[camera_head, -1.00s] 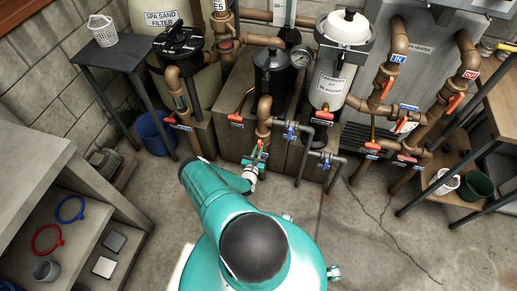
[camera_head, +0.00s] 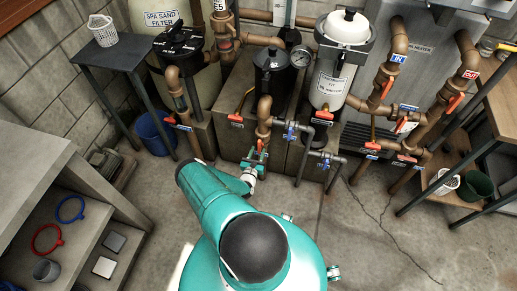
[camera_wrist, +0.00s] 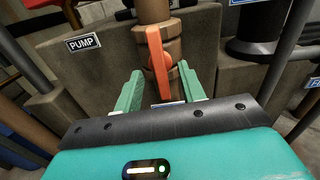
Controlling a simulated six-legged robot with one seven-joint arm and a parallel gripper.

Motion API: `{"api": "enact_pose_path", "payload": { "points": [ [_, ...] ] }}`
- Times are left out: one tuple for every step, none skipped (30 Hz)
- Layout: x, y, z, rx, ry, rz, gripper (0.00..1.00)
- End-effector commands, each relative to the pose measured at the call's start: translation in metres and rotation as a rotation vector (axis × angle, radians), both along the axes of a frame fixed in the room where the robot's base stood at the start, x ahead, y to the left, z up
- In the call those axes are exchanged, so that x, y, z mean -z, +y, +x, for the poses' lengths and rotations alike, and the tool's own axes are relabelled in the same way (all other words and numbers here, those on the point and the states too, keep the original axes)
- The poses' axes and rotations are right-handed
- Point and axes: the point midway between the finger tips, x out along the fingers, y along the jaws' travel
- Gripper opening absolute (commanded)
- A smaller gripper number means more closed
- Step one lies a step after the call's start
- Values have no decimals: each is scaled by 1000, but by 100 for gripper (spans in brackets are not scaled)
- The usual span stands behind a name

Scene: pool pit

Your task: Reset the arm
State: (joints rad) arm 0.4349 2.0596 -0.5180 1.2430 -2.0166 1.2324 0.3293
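My gripper (camera_wrist: 163,95) shows in the wrist view with its two green fingers spread apart. An orange valve handle (camera_wrist: 160,62) on a brown pipe (camera_wrist: 152,12) stands upright just beyond and between the fingertips, and I see no finger touching it. In the head view my teal arm reaches forward, and my gripper (camera_head: 256,160) is low in front of the brown pipe under the black pump strainer (camera_head: 271,75). The arm partly hides the gripper there.
A "PUMP" label (camera_wrist: 84,42) is on the block left of the pipe. Grey pipes with blue-handled valves (camera_head: 291,132) stand close to the right. A shelf unit (camera_head: 95,205) stands at left, a wooden bench (camera_head: 503,105) at right. The floor at lower right (camera_head: 400,235) is clear.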

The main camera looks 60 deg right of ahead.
Motion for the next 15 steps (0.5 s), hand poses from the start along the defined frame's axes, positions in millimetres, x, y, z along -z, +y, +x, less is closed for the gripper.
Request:
{"api": "enact_pose_path", "payload": {
  "points": [
    [0, 8, 0, -3, 3, 1, 40],
    [0, 11, -1, -3, 3, 1, 40],
    [0, 17, -2, -2, 2, 1, 40],
    [0, 20, -2, -3, 2, 2, 40],
    [0, 24, -3, -2, 2, 2, 40],
    [0, 29, -4, -3, 3, 2, 40],
    [0, 33, -4, -3, 3, 1, 40],
    [0, 36, -5, -2, 3, 1, 40],
    [0, 41, -6, -3, 2, 1, 40],
    [0, 45, -6, -3, 2, 1, 40],
    [0, 48, -7, -3, 1, 1, 40],
    [0, 52, -8, -2, 1, 1, 40],
    [0, 54, -8, -2, 1, 0, 40],
    [0, 55, -9, -1, 2, 0, 40],
    [0, 56, -9, -1, 2, 0, 40]
  ]
}}
